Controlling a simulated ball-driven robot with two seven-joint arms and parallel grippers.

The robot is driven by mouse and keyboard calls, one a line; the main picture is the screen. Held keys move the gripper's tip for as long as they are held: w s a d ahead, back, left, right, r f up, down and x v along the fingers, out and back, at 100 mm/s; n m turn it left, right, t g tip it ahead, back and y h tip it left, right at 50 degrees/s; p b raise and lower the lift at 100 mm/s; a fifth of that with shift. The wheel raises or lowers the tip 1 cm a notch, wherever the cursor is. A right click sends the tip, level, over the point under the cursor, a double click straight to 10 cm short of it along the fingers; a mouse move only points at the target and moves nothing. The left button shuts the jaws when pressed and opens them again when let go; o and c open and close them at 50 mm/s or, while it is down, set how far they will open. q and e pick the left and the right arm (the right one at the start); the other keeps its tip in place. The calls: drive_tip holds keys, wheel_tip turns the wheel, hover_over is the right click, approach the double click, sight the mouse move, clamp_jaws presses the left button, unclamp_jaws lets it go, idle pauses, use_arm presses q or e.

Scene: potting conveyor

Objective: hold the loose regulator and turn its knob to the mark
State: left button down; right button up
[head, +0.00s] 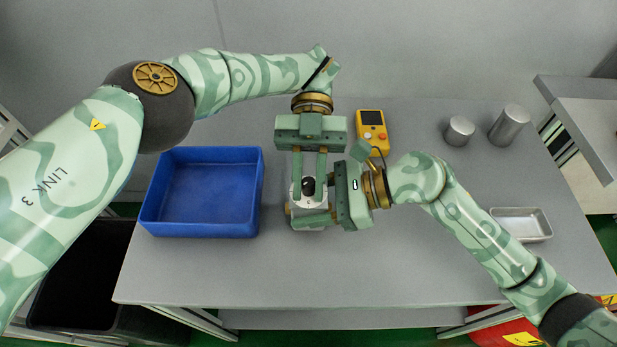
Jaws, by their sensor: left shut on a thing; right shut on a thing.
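The regulator (307,210) is a small pale grey body with a dark round part on top, apparently its knob (308,187), and brass-coloured bits at its sides. It is at the middle of the grey table, between both grippers. My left gripper (309,190) reaches in from the far side, its two fingers on either side of the regulator near the dark part. My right gripper (317,198) comes from the right, shut on the regulator, with one finger across its near side. The fingers hide much of the body. I cannot make out the mark or the knob's angle.
A blue bin (203,231) stands left of the regulator. A yellow handheld device (372,131) with a cable lies behind my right gripper. Two grey cylinders (460,130) (509,124) stand at the back right, and a shallow metal tray (522,224) lies at the right. The table's front is clear.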

sight(308, 180)
use_arm(q)
drive_tip(key=c, duration=1.3)
unclamp_jaws()
wheel_tip(308, 180, up, 10)
drive_tip(key=shift+w, duration=0.1)
